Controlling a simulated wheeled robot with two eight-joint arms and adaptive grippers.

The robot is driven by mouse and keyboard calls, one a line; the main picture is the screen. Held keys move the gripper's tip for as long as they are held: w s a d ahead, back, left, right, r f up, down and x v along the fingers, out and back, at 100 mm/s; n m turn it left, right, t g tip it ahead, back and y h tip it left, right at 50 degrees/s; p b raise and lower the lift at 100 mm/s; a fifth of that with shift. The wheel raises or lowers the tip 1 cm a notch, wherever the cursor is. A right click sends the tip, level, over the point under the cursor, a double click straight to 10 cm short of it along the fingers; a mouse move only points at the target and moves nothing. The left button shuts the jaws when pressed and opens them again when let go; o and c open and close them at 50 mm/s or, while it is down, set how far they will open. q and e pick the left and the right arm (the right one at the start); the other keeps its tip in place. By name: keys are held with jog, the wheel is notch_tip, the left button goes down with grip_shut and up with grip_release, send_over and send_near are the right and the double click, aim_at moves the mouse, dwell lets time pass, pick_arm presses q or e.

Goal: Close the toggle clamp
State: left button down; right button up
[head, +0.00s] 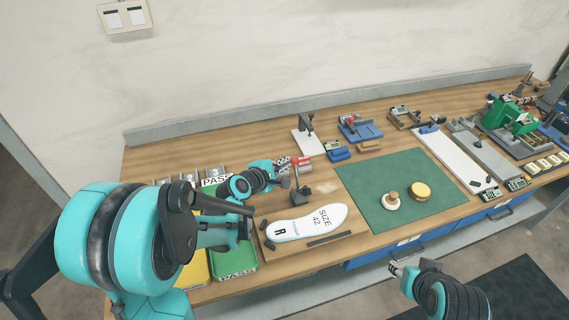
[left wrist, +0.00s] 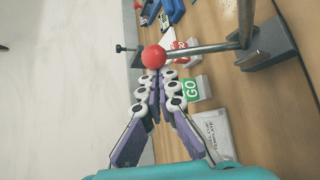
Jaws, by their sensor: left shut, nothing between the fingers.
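The toggle clamp (head: 301,194) has a dark base on the wooden fixture board beside a white insole (head: 300,223) marked SIZE 42 and R. In the left wrist view the clamp's grey base (left wrist: 272,45) carries a metal bar ending in a red ball knob (left wrist: 153,56). My left gripper (left wrist: 156,76) is shut and empty, its fingertips right at the knob; I cannot tell whether they touch it. In the head view my left gripper (head: 291,166) is beside the clamp, partly hiding its handle. My right gripper (head: 396,270) is low in front of the bench; its finger state is unclear.
A green mat (head: 365,190) with two round items lies right of the insole. Red and green GO blocks (left wrist: 190,89) stand behind the clamp. A green PASS bin (head: 236,262) is at the front left. Blue fixtures (head: 362,131) line the back.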

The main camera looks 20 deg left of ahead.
pick_arm(q)
jog(key=s+d+m+t+b, duration=0.1)
jog(key=s+d+b, duration=0.1)
jog(key=s+d, duration=0.3)
jog(key=shift+s+d+b, duration=0.25)
jog(key=shift+s+b, duration=0.05)
jog(key=shift+s, duration=1.25)
jog(key=shift+f, duration=0.15)
